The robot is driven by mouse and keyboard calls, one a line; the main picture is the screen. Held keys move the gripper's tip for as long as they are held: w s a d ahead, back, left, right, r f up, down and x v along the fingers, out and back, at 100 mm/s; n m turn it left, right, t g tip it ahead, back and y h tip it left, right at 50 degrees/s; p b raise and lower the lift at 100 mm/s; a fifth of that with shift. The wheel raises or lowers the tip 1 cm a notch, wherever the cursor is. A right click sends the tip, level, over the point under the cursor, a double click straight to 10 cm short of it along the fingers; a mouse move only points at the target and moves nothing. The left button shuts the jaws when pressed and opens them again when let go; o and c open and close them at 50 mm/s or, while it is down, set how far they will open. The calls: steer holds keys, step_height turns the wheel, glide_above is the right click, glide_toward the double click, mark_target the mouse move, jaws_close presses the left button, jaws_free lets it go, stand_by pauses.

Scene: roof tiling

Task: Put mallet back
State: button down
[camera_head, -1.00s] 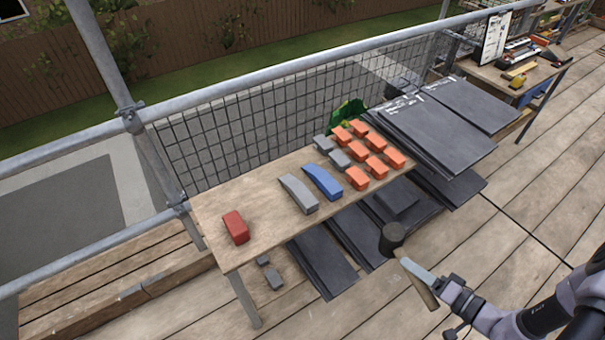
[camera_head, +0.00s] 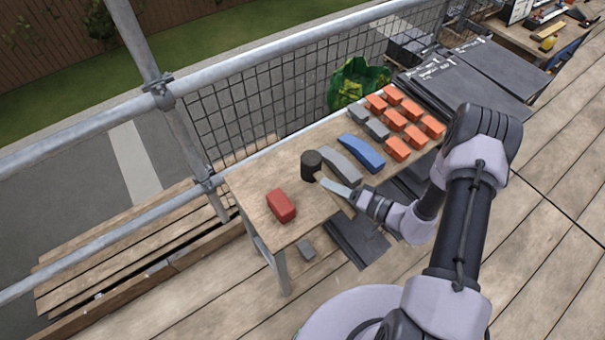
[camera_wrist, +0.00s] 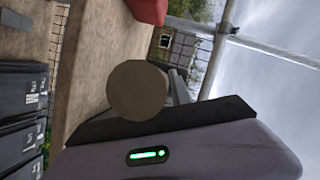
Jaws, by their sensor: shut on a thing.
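The mallet has a dark cylindrical head (camera_head: 311,164) and a light wooden handle. My gripper (camera_head: 350,196) is shut on the mallet's handle, and the head points toward the left. In the head view the mallet head is over the wooden bench (camera_head: 262,182), between the red block and the grey curved piece. I cannot tell whether it touches the bench top. In the wrist view a round brownish end face (camera_wrist: 137,91), seemingly the mallet's, shows beside my gripper; the fingertips are not clear there.
On the bench are a red block (camera_head: 281,206), a grey curved piece (camera_head: 341,165), a blue curved piece (camera_head: 361,153), small grey blocks (camera_head: 377,129) and several orange blocks (camera_head: 397,148). A green bag (camera_head: 357,84) and dark slates (camera_head: 470,75) lie beyond. A metal railing (camera_head: 270,55) runs behind.

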mark_target(311, 177)
steer(key=w+a, duration=0.1)
steer(key=w, duration=0.1)
steer(key=w+a+b, duration=0.1)
steer(key=w+a, duration=0.3)
steer(key=shift+w+a+f, duration=0.25)
steer(key=shift+f, duration=0.15)
steer(key=shift+w+f+b, duration=0.1)
steer(key=shift+f+b, duration=0.2)
steer(key=shift+b, duration=0.1)
steer(key=shift+f+b, duration=0.55)
steer(key=shift+f, duration=0.85)
steer(key=shift+f, duration=0.15)
steer(key=c, duration=1.2)
jaws_free()
steer(key=shift+o, duration=0.2)
